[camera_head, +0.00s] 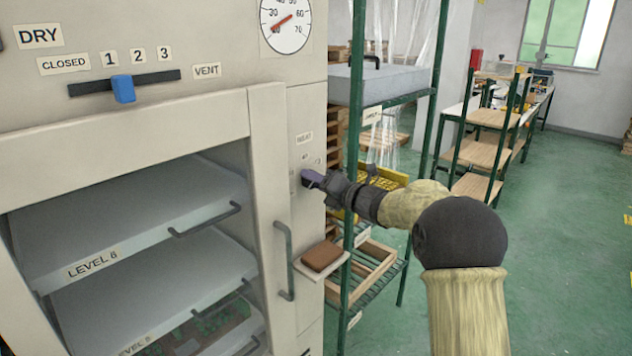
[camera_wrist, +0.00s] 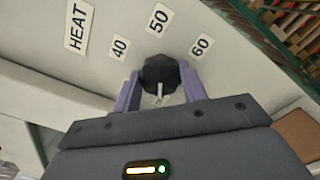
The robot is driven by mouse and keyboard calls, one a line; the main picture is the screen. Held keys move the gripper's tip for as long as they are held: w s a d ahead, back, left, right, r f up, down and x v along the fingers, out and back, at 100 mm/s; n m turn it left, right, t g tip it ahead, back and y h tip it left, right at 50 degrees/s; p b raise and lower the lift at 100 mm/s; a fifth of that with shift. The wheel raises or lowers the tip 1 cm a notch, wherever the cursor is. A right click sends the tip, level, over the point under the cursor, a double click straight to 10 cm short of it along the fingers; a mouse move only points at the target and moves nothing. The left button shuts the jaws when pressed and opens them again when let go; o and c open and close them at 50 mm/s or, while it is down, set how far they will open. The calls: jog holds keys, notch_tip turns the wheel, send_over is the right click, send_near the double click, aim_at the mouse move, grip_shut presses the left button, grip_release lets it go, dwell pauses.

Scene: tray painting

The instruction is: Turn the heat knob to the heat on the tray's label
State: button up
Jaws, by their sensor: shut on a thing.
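The dark round heat knob (camera_wrist: 159,72) sits on the pale panel below the HEAT label (camera_wrist: 78,26) in the wrist view. The marks 40 (camera_wrist: 120,47), 50 (camera_wrist: 158,21) and 60 (camera_wrist: 201,47) arc around it. A pale mark shows on its near side; I cannot tell which number it points to. My gripper (camera_wrist: 160,93) is shut on the knob, one purple finger on each side. In the head view my gripper (camera_head: 313,179) reaches the panel and hides the knob. A tray (camera_head: 385,80) on the green rack carries a label (camera_head: 372,115), too small to read.
The drying cabinet (camera_head: 120,145) fills the left, with trays marked LEVEL inside, a blue slider (camera_head: 123,88) and a temperature dial (camera_head: 286,22). A door handle (camera_head: 285,260) stands left of my arm. A brown block (camera_head: 322,256) lies on a small ledge below. Green floor is open to the right.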

jog(key=shift+f+m+p, duration=0.15)
jog(key=shift+m+p, duration=3.05)
jog(key=shift+m, duration=2.6)
jog(key=shift+f+m+p, duration=0.1)
jog(key=shift+m+p, duration=3.1)
jog(key=shift+m, duration=2.6)
jog(key=o, duration=1)
jog(key=shift+s, duration=0.1)
